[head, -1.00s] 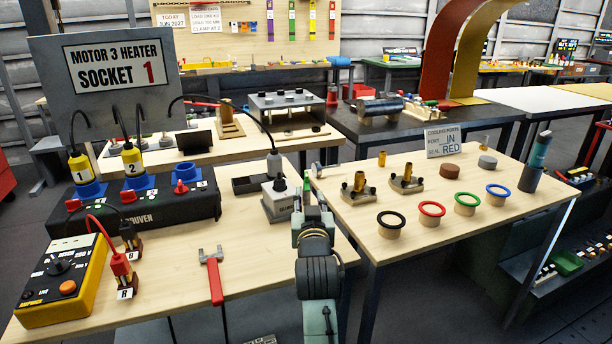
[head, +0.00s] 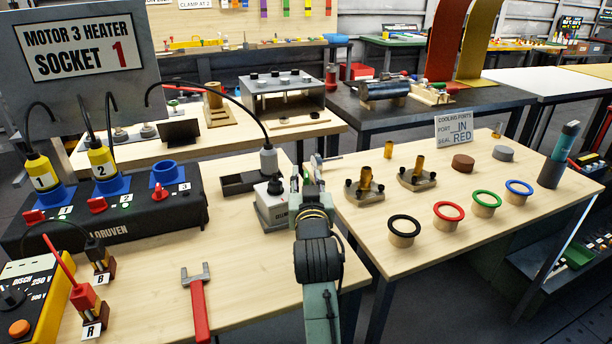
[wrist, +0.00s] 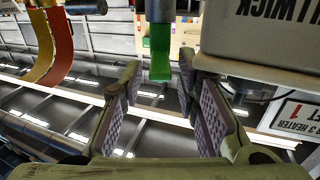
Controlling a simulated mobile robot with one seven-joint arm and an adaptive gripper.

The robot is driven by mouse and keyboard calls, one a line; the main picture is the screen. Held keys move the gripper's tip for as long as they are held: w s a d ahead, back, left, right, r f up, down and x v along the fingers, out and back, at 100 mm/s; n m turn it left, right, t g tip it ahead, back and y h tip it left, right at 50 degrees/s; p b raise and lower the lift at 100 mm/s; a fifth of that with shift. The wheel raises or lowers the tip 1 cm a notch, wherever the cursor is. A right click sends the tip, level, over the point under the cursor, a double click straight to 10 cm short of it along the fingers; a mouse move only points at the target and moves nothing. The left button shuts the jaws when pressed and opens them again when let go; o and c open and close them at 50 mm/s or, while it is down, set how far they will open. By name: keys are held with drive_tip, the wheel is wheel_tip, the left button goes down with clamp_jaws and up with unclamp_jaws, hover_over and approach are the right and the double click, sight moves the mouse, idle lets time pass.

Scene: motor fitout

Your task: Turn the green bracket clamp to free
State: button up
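A green block-like part (wrist: 160,55), which looks like the green bracket clamp, hangs from a grey cylinder (wrist: 160,10) in the wrist view. It is ahead of my gripper (wrist: 155,95), in the gap between the fingers. My gripper is open, with its ribbed pads well apart and nothing between them. In the head view my gripper (head: 306,188) is beside a grey box (head: 272,205) on the bench and mostly hides the clamp. A small silver disc fitting (head: 318,165) shows just beyond it. I cannot tell the clamp's setting.
The grey box also fills the upper right of the wrist view (wrist: 255,40), close to one finger. A red-handled tool (head: 199,305) lies on the near bench. Brass fittings and coloured rings stand on the right table (head: 345,215).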

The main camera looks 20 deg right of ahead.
drive_tip(key=shift+s, duration=0.1)
clamp_jaws()
idle(0.3)
